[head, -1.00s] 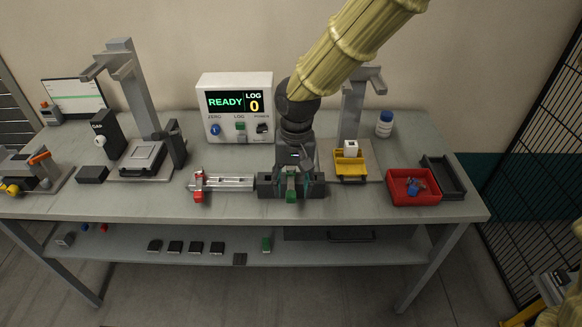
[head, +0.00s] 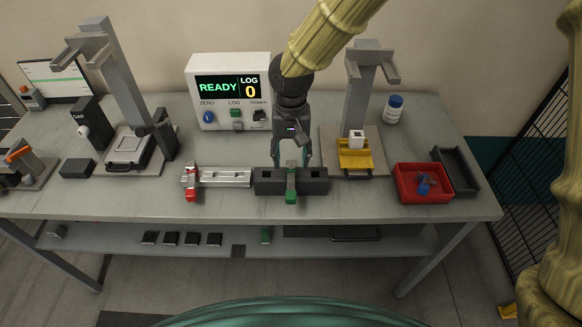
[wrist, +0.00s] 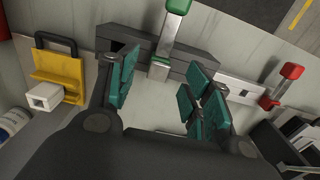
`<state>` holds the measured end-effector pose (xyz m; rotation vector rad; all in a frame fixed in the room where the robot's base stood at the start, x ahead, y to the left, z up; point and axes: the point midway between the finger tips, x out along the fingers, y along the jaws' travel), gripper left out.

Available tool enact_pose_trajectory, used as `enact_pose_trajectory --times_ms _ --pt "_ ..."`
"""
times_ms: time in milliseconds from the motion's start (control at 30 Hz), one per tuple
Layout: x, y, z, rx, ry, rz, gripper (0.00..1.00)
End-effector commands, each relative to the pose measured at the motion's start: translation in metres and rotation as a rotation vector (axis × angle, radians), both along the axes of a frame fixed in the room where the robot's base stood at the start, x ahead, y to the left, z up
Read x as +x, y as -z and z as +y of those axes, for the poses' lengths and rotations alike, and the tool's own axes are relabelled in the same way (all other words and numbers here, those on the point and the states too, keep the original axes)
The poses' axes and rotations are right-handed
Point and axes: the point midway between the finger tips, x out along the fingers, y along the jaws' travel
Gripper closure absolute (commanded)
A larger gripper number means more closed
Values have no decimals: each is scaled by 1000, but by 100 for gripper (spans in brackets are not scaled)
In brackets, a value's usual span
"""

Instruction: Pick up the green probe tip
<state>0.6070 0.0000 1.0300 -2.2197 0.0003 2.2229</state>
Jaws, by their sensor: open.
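A grey bar with a green end (head: 291,198) lies across a dark block (head: 317,187) near the bench's front edge. I take this green end as the green probe tip; its exact shape is too small to tell. In the wrist view the green end (wrist: 178,6) is at the top, beyond the dark block (wrist: 140,42). My gripper (head: 292,163) points down just behind the bar, with teal fingers spread apart. In the wrist view my gripper (wrist: 163,92) has nothing between its fingers, and the green end lies apart from them.
A similar bar with a red end (head: 191,194) stands to the left on a silver rail (head: 222,177). A yellow holder (head: 355,157) with a white block is at right, then a red tray (head: 410,196). A display box (head: 229,65) stands behind.

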Motion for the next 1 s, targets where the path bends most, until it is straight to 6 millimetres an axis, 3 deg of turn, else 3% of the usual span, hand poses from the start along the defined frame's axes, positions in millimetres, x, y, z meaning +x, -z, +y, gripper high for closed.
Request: enact_pose_trajectory --times_ms 267,733,1000 --pt "1 11 0 -1 -1 1 50" --pt "6 52 0 0 -1 1 50" --pt "6 58 0 0 -1 0 50"
